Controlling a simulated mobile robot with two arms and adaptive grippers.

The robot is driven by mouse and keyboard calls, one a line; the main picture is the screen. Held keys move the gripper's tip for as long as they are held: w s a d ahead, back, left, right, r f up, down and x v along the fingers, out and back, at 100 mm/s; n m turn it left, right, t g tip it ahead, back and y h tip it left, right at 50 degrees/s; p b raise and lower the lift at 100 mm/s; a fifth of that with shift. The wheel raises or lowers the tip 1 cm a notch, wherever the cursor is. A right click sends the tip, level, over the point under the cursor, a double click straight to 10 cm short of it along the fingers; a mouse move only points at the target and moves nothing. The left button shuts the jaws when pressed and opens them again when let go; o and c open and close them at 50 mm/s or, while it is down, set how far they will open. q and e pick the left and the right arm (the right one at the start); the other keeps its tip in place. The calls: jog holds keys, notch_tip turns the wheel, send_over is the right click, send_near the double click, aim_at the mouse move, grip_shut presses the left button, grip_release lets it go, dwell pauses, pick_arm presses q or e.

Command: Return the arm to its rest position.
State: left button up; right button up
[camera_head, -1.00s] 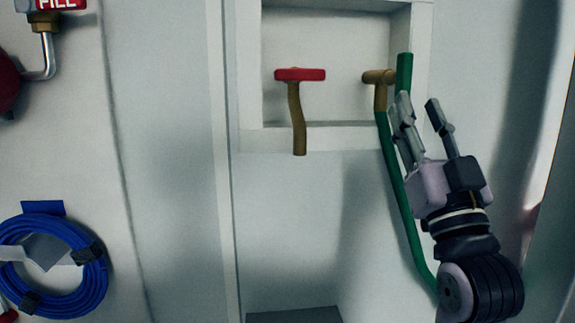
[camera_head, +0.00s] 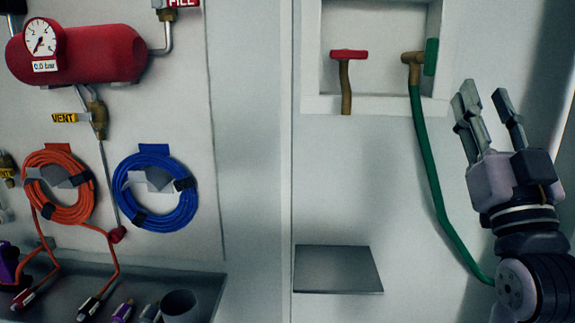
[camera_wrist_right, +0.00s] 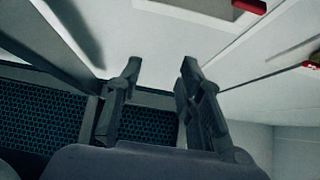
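My right gripper (camera_head: 489,108) is at the right of the head view, raised with its fingers pointing up. Its fingers are spread apart with nothing between them. It also shows open and empty in the right wrist view (camera_wrist_right: 160,75). It is apart from the valve with the green handle (camera_head: 431,57), which stands to its upper left in the wall recess. A green hose (camera_head: 430,165) hangs from that valve and runs down behind my right arm. My left gripper is not in view.
A red-handled valve (camera_head: 349,54) sits in the same recess (camera_head: 375,104). A small grey shelf (camera_head: 337,270) juts out below. At left are a red tank (camera_head: 95,54), an orange coil (camera_head: 58,213), a blue coil (camera_head: 130,205) and a grey bench (camera_head: 190,279). The wall between recess and shelf is clear.

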jog(key=w+a+f+n+g+y, duration=0.15)
jog(key=f+g, duration=0.45)
jog(key=f, duration=1.1)
jog(key=w+a+f+n+g, duration=0.1)
jog(key=w+a+f+g, duration=0.3)
jog(key=f, duration=1.4)
jog(key=s+d+f+g, duration=0.1)
jog(key=s+f+g, duration=0.2)
jog(key=s+f, duration=0.35)
jog(key=s+f+g, duration=0.4)
jog(key=f, duration=0.5)
jog(key=s+f+g, duration=0.6)
jog(key=s+f, duration=0.6)
jog(key=s, duration=0.4)
notch_tip(320, 180, down, 27)
jog(key=s+g, duration=0.1)
jog(key=s, duration=0.1)
jog(key=s+d+f+g, duration=0.1)
jog(key=s+d+f, duration=0.1)
jog(key=s+f, duration=1.3)
jog(key=shift+s+n+g, duration=0.3)
jog(key=shift+s+n, duration=0.15)
jog(key=shift+s, duration=0.35)
